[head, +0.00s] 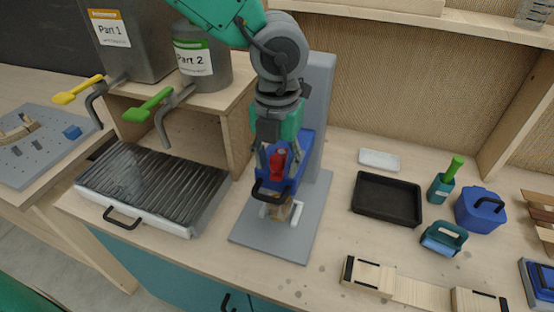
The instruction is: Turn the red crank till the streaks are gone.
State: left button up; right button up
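The red crank (277,163) shows as a small red handle on the blue part of a stand with a grey base plate (263,239) and a tall grey back. My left gripper (276,168) reaches down from above, with its fingers around the red handle. Whether the fingers press on it is too small to tell. A black loop handle (270,192) sticks out just below. A small tan piece (281,211) sits between white bars under the blue part. I cannot make out any streaks. My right gripper is not in view.
Left of the stand are a ribbed grill plate (150,188) and two grey dispensers labelled Part 1 (110,30) and Part 2 (190,57) on a wooden shelf. To the right are a black tray (386,199), a blue container (481,210) and wooden blocks (369,276).

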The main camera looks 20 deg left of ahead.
aim_at(277, 155)
pick_arm(q)
jog(key=shift+w, duration=0.1)
jog(key=shift+r, duration=0.5)
notch_tip(277, 155, up, 11)
jog(key=shift+w+f, duration=0.1)
jog(key=shift+f, duration=0.05)
notch_tip(277, 155, down, 11)
jog(key=m+b, duration=0.2)
jog(key=m, duration=1.6)
jog(key=shift+f, duration=0.1)
